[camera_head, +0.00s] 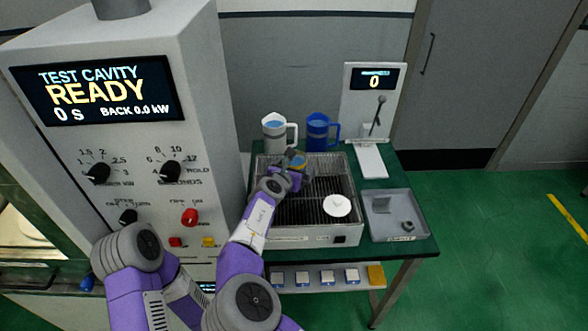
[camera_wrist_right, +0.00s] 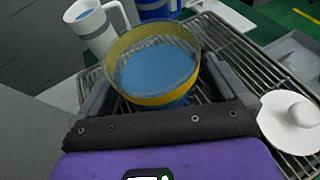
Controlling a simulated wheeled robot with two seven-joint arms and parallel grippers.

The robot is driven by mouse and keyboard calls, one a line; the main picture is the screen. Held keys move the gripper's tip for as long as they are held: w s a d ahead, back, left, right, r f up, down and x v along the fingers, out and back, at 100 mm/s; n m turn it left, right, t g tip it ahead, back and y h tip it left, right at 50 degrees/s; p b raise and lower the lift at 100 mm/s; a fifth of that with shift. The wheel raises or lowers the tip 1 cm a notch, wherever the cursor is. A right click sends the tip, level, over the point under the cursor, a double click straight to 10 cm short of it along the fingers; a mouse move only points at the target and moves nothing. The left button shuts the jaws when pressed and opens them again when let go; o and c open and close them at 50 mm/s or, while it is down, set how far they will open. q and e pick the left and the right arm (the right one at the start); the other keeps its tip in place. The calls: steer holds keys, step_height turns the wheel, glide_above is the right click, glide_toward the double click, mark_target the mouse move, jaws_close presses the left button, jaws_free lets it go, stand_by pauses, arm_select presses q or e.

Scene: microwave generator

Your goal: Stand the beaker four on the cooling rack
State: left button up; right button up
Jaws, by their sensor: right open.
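A clear beaker (camera_wrist_right: 152,70) with a yellow band and blue liquid stands upright, apparently on the wire cooling rack (camera_head: 320,180); its base is partly hidden. No number is legible on it. In the head view the beaker (camera_head: 298,162) shows only as a small yellow patch at the rack's back left, mostly behind my gripper. My right gripper (camera_head: 294,170) is open, with its fingers on either side of the beaker in the right wrist view (camera_wrist_right: 165,100). Contact with the glass cannot be told. My left gripper is out of view.
A white jug (camera_head: 274,134) and a blue jug (camera_head: 318,132) stand behind the rack. A white lid with a knob (camera_head: 337,205) lies on the rack's front right. A grey tray (camera_head: 395,222) and a scale (camera_head: 370,160) are to the right. The microwave generator (camera_head: 110,130) rises at left.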

steer(key=v, duration=1.2)
steer(key=shift+p, duration=0.35)
steer(key=shift+s, duration=0.1)
